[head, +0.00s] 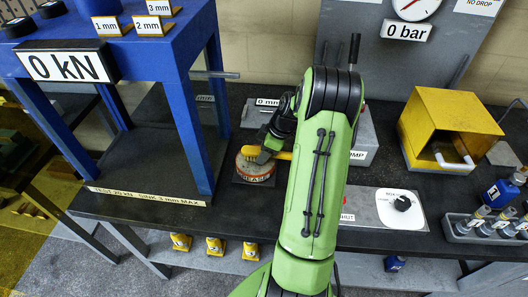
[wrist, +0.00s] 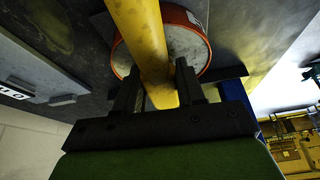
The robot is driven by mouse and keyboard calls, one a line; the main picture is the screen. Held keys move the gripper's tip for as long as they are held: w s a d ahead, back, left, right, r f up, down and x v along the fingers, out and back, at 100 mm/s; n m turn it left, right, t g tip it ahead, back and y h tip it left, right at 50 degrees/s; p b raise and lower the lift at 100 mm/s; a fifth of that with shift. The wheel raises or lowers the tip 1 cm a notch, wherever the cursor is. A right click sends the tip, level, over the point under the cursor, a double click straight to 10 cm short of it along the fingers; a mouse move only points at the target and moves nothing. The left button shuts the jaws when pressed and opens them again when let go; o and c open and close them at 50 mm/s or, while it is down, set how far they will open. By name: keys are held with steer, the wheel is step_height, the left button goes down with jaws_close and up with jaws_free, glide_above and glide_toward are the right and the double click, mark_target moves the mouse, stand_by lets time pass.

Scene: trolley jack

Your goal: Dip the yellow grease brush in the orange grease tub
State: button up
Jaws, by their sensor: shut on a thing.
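The yellow grease brush (head: 278,155) is held in my gripper (head: 264,145) above the grease tub (head: 256,172). In the wrist view, the two fingers of my gripper (wrist: 156,90) are shut on the yellow brush handle (wrist: 142,40), which runs up across the picture. The orange-rimmed tub (wrist: 190,38) lies behind the handle, with a pale grey inside. In the head view the tub stands on a dark square on the bench, with a label on its front. The brush's bristle end lies over the tub's left part; whether it touches the grease I cannot tell.
A blue press frame (head: 185,110) stands left of the tub. A grey box (head: 360,135) is behind my arm, and a yellow open box (head: 448,128) stands to the right. A panel with a black knob (head: 402,203) lies on the bench's front right.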

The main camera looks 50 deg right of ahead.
mark_target(257, 150)
steer(key=shift+f+b, duration=0.55)
steer(key=shift+b, duration=0.05)
stand_by(1.4)
steer(key=shift+r, duration=0.1)
steer(key=shift+r+p, duration=2.45)
steer(key=shift+r, duration=1.15)
steer(key=shift+f, duration=0.1)
